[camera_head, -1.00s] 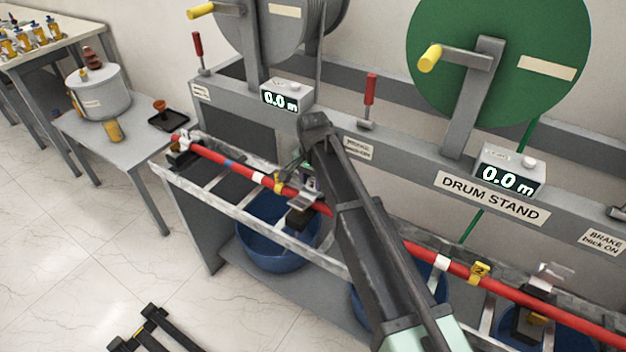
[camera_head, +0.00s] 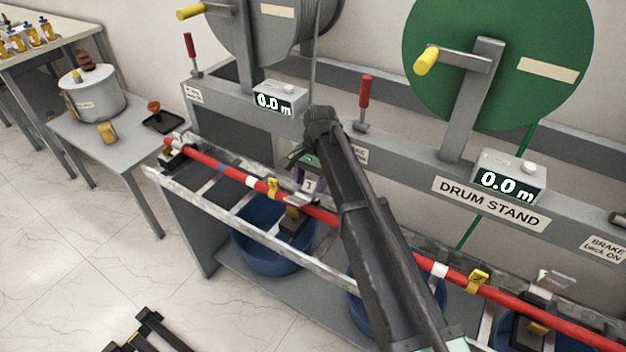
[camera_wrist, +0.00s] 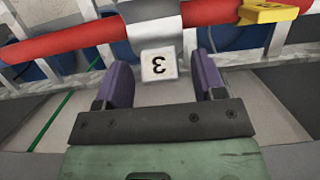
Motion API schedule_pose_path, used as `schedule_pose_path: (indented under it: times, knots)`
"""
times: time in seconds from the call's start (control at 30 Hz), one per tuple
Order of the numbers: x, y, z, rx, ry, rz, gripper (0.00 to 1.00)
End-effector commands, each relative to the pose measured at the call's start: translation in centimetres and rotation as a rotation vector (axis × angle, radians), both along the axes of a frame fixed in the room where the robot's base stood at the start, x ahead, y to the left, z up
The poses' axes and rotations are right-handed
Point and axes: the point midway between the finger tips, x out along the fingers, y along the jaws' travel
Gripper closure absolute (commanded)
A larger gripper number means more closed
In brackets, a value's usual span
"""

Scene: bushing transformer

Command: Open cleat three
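Cleat three shows in the wrist view as a grey metal strap (camera_wrist: 153,24) across the red cable (camera_wrist: 70,40), with a white block (camera_wrist: 158,67) marked 3, seen upside down. My gripper (camera_wrist: 163,80) is open. Its two purple fingers stand apart on either side of the block, with a visible gap at each side; I see no contact. In the head view my gripper (camera_head: 308,172) is above the back of the rail, partly hidden by my arm. The 3 label (camera_head: 309,185) shows there beside the red cable (camera_head: 205,161).
Yellow tags sit on the cable, one left of the cleat (camera_head: 273,187) and one to the right (camera_head: 478,281). Blue tubs (camera_head: 270,250) stand below the rail. Behind are red brake levers (camera_head: 366,92), metre displays (camera_head: 508,178) and a green drum (camera_head: 497,60).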

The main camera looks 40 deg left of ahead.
Motion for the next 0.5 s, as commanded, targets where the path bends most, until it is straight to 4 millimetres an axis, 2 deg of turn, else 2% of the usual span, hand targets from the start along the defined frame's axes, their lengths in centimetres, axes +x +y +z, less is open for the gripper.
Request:
schedule_pose_path:
  times: [0.3,0.37,0.5]
  knots:
    - [0.1,0.0,0.4,0.000,0.000,0.000,0.36]
    - [0.2,0.1,1.0,0.000,0.000,0.000,0.36]
    - [0.7,0.2,3.7,0.000,0.000,0.000,0.36]
